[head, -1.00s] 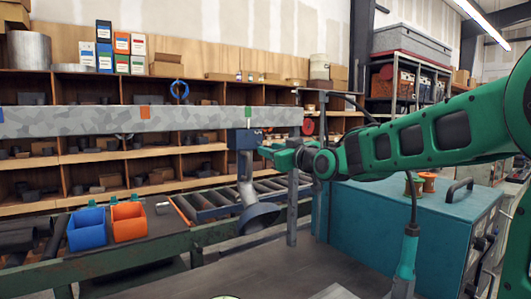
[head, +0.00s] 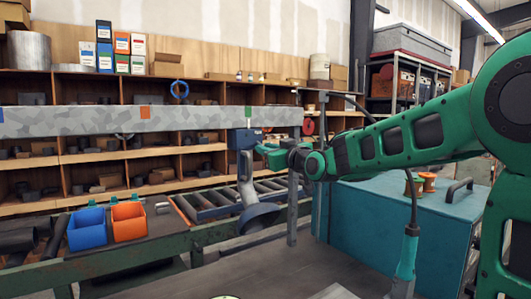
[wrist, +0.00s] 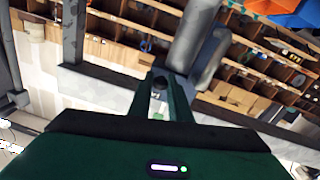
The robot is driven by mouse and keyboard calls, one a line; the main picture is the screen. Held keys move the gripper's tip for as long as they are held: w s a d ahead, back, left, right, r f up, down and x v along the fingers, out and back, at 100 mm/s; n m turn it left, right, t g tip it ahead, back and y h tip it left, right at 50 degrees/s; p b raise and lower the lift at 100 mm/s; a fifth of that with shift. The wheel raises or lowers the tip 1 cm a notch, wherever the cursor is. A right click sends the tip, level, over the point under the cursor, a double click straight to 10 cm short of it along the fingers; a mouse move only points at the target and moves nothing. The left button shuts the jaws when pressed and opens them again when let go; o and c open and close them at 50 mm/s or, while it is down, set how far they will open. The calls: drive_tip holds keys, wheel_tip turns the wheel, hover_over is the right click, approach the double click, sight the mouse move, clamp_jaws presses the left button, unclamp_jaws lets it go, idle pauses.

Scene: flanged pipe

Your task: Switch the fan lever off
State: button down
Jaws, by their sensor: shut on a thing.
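A blue switch box (head: 244,139) hangs under the long grey beam (head: 90,121), with a grey duct (head: 246,185) running down from it to a round hood. My gripper (head: 259,149) is at the right side of the box. In the wrist view, the two dark green fingers of my gripper (wrist: 159,84) close around a small dark part, which I take to be the fan lever (wrist: 158,74). The fingers hide most of the lever, and its angle is hard to read. The duct shows beyond the fingertips in the wrist view (wrist: 194,36).
A grey upright post (head: 292,210) stands just right of the duct. A teal cabinet (head: 385,225) is at the right, below my arm. A blue bin (head: 87,230) and an orange bin (head: 128,222) sit at the left beside a roller conveyor (head: 215,203). Shelves line the back.

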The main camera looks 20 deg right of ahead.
drive_tip(key=shift+f+t, duration=0.25)
drive_tip(key=shift+t, duration=0.15)
drive_tip(key=c, duration=1.8)
unclamp_jaws()
drive_tip(key=v, duration=1)
drive_tip(key=shift+s+f, duration=0.15)
drive_tip(key=shift+s, duration=0.1)
drive_tip(key=shift+d, duration=0.1)
